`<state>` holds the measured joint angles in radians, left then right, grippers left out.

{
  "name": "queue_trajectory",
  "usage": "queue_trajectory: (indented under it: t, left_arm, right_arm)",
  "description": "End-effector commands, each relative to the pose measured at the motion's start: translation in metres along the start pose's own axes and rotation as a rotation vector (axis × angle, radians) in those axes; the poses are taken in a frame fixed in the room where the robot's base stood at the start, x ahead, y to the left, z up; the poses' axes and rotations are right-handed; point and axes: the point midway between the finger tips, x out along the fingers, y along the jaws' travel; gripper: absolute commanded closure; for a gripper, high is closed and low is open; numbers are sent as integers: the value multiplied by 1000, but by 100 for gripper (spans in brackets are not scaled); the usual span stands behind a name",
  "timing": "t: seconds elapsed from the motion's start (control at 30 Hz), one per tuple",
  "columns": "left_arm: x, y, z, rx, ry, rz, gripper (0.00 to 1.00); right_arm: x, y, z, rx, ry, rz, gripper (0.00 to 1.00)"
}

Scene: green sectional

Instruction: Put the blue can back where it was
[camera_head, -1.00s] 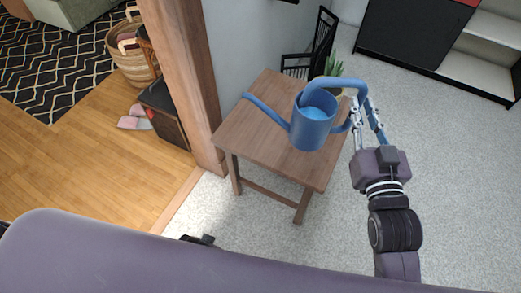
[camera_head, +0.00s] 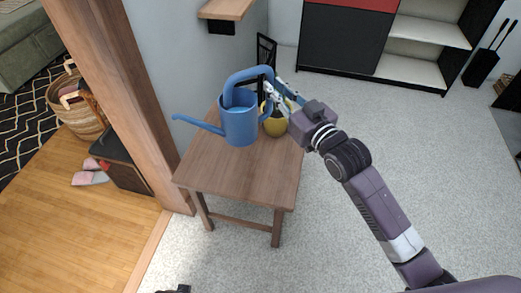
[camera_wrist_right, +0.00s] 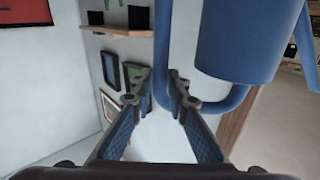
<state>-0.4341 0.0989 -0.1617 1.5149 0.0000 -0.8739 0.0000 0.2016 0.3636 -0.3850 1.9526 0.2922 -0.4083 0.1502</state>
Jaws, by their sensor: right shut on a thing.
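The blue can is a watering can (camera_head: 240,126) with a long spout pointing left and a big looped handle. In the head view it appears upright over the back part of the small wooden table (camera_head: 238,176). I cannot tell whether its base touches the tabletop. My right gripper (camera_head: 277,92) reaches in from the right and is shut on the can's handle. In the right wrist view my gripper's fingers (camera_wrist_right: 161,88) close around the blue handle (camera_wrist_right: 162,45), with the can body (camera_wrist_right: 245,40) at upper right.
A yellow plant pot (camera_head: 275,124) stands just right of the can, partly hidden by my gripper. A wooden post (camera_head: 125,100) and wall are left of the table. A wall shelf (camera_head: 226,9) is above. The table's front half is clear.

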Motion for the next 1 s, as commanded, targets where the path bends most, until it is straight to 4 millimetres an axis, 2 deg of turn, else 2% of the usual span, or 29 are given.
queue_trajectory:
  t: [0.1,0.6,0.73,1.0]
  left_arm:
    - [-13,-1,-14,-2,14,-2,60]
    - [-86,-5,-54,-10,57,-8,60]
    - [-101,-6,-58,-11,62,-9,60]
    - [-116,-7,-62,-13,72,-11,60]
  right_arm:
    - [0,0,28,3,2,0,100]
    - [0,0,120,3,6,0,100]
    - [0,1,133,3,7,0,100]
    - [0,0,149,3,6,0,100]
